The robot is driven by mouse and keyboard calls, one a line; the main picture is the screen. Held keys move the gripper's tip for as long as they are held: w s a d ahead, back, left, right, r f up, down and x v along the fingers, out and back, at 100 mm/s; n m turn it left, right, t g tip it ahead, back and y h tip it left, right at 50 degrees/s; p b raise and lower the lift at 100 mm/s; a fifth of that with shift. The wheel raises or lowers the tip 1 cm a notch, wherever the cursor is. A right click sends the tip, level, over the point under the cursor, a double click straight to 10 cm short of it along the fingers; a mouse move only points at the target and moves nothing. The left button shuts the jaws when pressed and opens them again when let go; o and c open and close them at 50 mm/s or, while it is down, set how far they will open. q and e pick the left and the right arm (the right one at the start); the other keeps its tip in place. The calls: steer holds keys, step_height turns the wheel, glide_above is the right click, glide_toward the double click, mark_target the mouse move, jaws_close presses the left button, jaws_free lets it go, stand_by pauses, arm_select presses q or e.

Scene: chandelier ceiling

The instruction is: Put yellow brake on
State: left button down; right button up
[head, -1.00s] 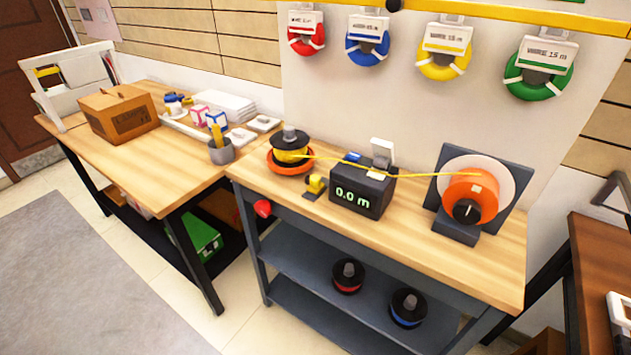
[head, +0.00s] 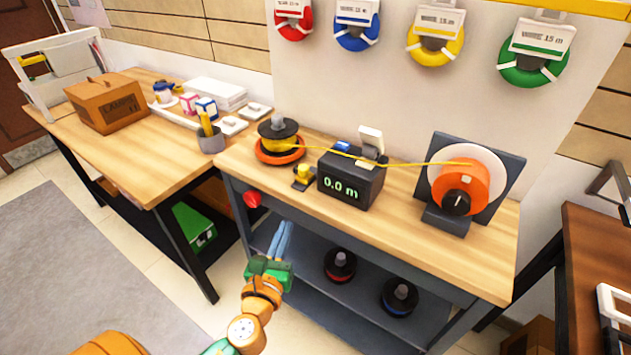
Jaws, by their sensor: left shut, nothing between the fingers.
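A small yellow part on a dark base (head: 304,175) stands on the workbench, between the orange turntable and the black meter. It looks like the yellow brake; I cannot tell its exact setting. A spool of yellow line (head: 279,133) sits on the orange turntable (head: 280,154). Its yellow line runs over the meter (head: 349,180), which reads 0.0 m, to the orange winder (head: 464,186). My left gripper (head: 287,225) is shut and empty, with blue fingers pointing up. In the picture it is below the yellow part, in front of the bench. My right gripper is out of view.
A red knob (head: 252,198) sticks out at the bench's front left. Spools with red (head: 339,265) and blue (head: 399,296) line stand on the lower shelf. A pen cup (head: 211,140) stands on the left table's near edge. The bench top's front strip is clear.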

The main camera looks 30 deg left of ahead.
arm_select(q)
step_height(320, 180, up, 2)
steer(key=shift+r+m+t, duration=0.1)
steer(key=shift+m+t, duration=0.2)
steer(key=shift+m, duration=0.1)
glide_toward(303, 173)
steer(key=x, duration=0.7)
steer(key=shift+s, duration=0.1)
